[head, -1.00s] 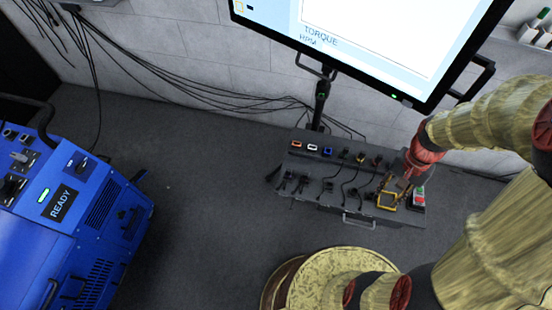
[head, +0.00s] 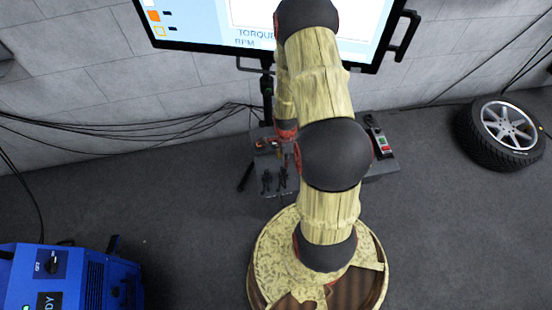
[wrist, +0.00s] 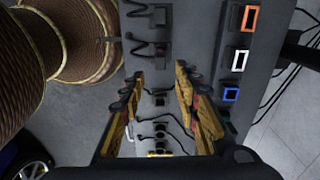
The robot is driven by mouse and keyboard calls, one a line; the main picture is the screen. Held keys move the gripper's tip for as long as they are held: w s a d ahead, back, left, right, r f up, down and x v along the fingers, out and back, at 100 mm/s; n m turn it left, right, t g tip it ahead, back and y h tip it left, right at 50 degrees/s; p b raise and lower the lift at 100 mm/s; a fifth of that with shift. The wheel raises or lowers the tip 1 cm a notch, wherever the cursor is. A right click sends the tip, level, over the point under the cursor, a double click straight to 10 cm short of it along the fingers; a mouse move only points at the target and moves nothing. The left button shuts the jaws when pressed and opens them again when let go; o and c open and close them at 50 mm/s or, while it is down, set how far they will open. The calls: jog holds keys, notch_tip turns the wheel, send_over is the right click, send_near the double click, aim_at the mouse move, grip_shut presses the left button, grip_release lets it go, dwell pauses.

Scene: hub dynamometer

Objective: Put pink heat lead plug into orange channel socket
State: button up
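The orange channel socket (wrist: 251,18) is an orange-rimmed opening at the upper right of the wrist view, on the grey panel. My gripper (wrist: 159,72) is open in the wrist view, its two yellow and dark fingers spread above the panel, left of the coloured sockets. Nothing shows held between the fingers. Dark plugs and leads lie beneath and beyond them, including a black plug (wrist: 162,52) just past the fingertips. I cannot pick out a pink heat lead plug in any view. In the head view, my arm hides the gripper and much of the panel.
A white socket (wrist: 239,60) and a blue socket (wrist: 231,94) line up with the orange one. The bench (head: 382,165) stands below the screen (head: 205,22). A blue machine (head: 75,280) is at lower left and a wheel (head: 503,130) at right. Open floor lies between.

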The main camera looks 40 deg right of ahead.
jog(key=shift+w+f+m, duration=0.1)
jog(key=shift+m, duration=0.2)
jog(key=shift+f+b, duration=3.2)
jog(key=shift+f, duration=1.2)
jog(key=shift+c, duration=1.2)
grip_shut()
jog(key=shift+r, duration=0.15)
jog(key=shift+r+p, duration=2.75)
jog(key=shift+r, duration=0.7)
